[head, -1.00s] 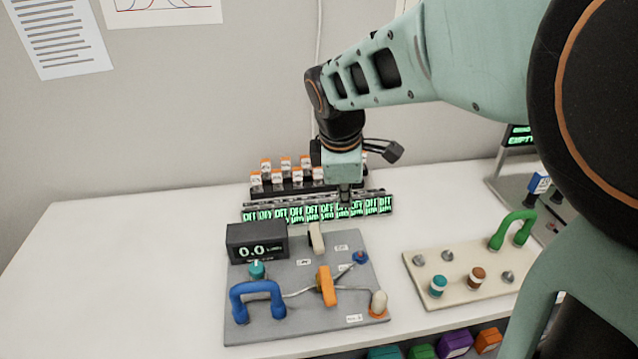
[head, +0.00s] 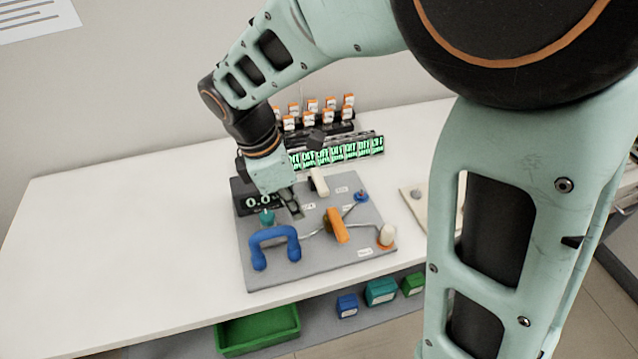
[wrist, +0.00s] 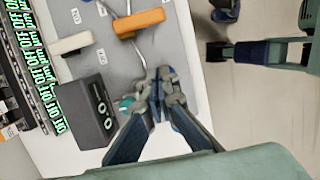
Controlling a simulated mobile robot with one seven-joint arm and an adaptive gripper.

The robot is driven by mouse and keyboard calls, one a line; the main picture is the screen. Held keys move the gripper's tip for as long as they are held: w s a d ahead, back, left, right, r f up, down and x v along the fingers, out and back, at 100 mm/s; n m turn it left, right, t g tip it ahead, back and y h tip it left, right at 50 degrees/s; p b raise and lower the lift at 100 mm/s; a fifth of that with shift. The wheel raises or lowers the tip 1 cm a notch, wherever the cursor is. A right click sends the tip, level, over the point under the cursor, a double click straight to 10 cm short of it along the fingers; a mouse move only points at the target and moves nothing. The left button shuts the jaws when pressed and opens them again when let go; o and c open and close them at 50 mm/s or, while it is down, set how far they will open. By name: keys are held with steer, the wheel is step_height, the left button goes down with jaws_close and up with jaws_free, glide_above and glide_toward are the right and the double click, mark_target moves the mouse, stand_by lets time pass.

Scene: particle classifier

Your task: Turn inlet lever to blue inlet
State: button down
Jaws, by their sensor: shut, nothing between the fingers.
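The grey panel (head: 290,262) lies on the white table. An orange lever (head: 338,226) stands near its middle where thin tubes meet, and also shows in the wrist view (wrist: 139,22). A white lever (head: 319,182) is behind it, also in the wrist view (wrist: 72,43). A small blue fitting (head: 361,196) sits at the panel's right side; a white knob with an orange base (head: 387,236) is at the front right. The labels are too small to read. My gripper (head: 296,212) is shut and empty, above the panel left of the orange lever. It also shows in the wrist view (wrist: 156,88).
A blue arched handle (head: 274,240) stands at the panel's front left. A black display box (head: 250,203) and a teal knob (head: 267,217) are close to my gripper. Green displays (head: 340,152) and orange-capped vials (head: 320,112) stand behind. The table's left side is clear.

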mark_target(337, 226)
stand_by(0.3)
steer(key=b+x, duration=0.1)
steer(key=x, duration=0.8)
steer(key=shift+d+f, duration=0.15)
steer(key=shift+f, duration=0.2)
steer(key=d, duration=0.1)
steer(key=w+d, duration=0.1)
steer(key=d, duration=0.1)
steer(key=shift+f+p, duration=0.15)
steer(key=shift+p, duration=0.15)
steer(key=shift+w+d, duration=0.1)
steer(key=shift+d, duration=0.4)
